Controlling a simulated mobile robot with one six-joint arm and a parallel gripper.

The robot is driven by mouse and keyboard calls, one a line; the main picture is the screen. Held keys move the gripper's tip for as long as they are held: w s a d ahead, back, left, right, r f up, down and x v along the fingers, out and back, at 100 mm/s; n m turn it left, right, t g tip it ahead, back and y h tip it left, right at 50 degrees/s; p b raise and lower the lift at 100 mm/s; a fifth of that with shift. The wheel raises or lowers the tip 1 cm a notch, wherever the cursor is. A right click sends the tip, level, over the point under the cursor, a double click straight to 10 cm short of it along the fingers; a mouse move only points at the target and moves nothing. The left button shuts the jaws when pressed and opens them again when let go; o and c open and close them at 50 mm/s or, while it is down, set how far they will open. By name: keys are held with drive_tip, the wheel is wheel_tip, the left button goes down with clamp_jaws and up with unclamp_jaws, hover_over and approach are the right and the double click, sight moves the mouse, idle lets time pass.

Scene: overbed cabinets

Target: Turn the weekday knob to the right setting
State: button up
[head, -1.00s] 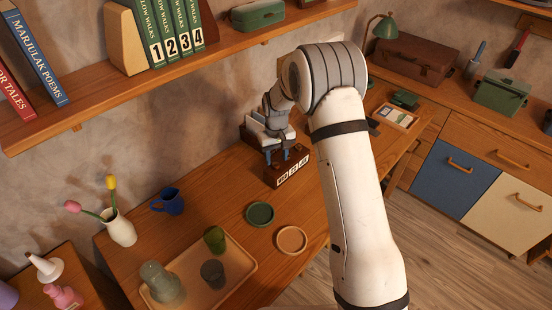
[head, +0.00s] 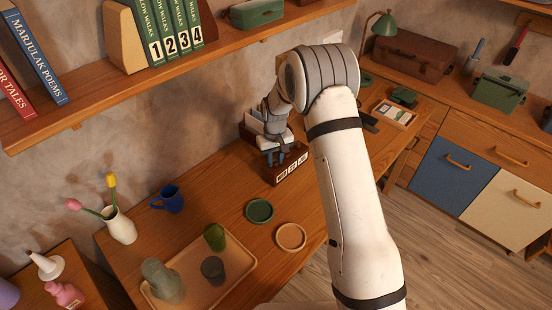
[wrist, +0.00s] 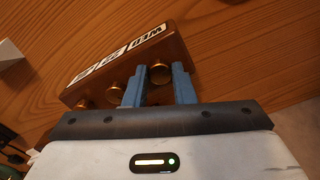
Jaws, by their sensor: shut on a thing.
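The calendar (head: 291,172) is a small dark wooden block on the desk by the wall, with white windows along its front. In the wrist view the calendar (wrist: 126,62) appears upside down. Its window at the picture's right reads WED; I cannot read the other windows surely. Brass knobs line its top. The weekday knob (wrist: 160,73), beside the WED window, is between the two blue-grey fingers of my gripper (wrist: 158,88). My gripper is shut on this knob. In the head view my gripper (head: 275,158) is over the calendar's top and the knobs are hidden.
A letter holder (head: 252,126) stands close behind my gripper. A blue mug (head: 168,199), a green coaster (head: 260,211), a tan coaster (head: 291,237) and a tray (head: 233,275) with vessels lie nearer on the desk. A shelf (head: 180,72) runs above.

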drive_tip(key=shift+d, duration=0.25)
clamp_jaws()
drive_tip(key=shift+a, duration=0.15)
drive_tip(key=shift+a+f+m+b, duration=0.1)
drive_tip(key=shift+f+m+b, duration=0.05)
drive_tip(key=shift+m+b, duration=1.95)
drive_tip(key=shift+m, duration=1.8)
drive_tip(key=o, duration=0.9)
unclamp_jaws()
